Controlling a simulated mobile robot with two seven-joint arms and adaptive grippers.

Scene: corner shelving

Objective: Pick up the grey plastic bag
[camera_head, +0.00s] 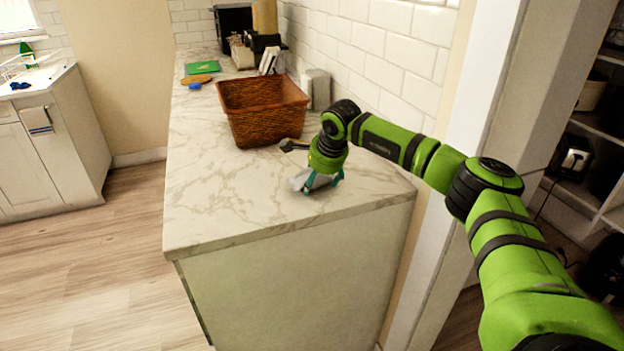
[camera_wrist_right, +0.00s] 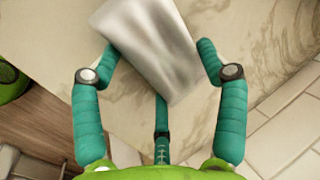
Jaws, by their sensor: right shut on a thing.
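The grey plastic bag (camera_wrist_right: 152,45) is a shiny grey, roughly rectangular thing between the teal fingers of my right gripper (camera_wrist_right: 158,75) in the right wrist view. In the head view the bag (camera_head: 300,179) shows as a small pale patch beside the right gripper (camera_head: 322,183), low over the near end of the marble counter. The right gripper is shut on the bag. I cannot tell whether the bag still touches the counter. My left gripper is in neither view.
A brown wicker basket (camera_head: 262,110) stands on the counter (camera_head: 215,200) behind the gripper. A grey canister (camera_head: 318,90) is beside it, near the tiled wall. A green item (camera_head: 202,67) and a blue item (camera_head: 195,86) lie farther back. The counter's front left is clear.

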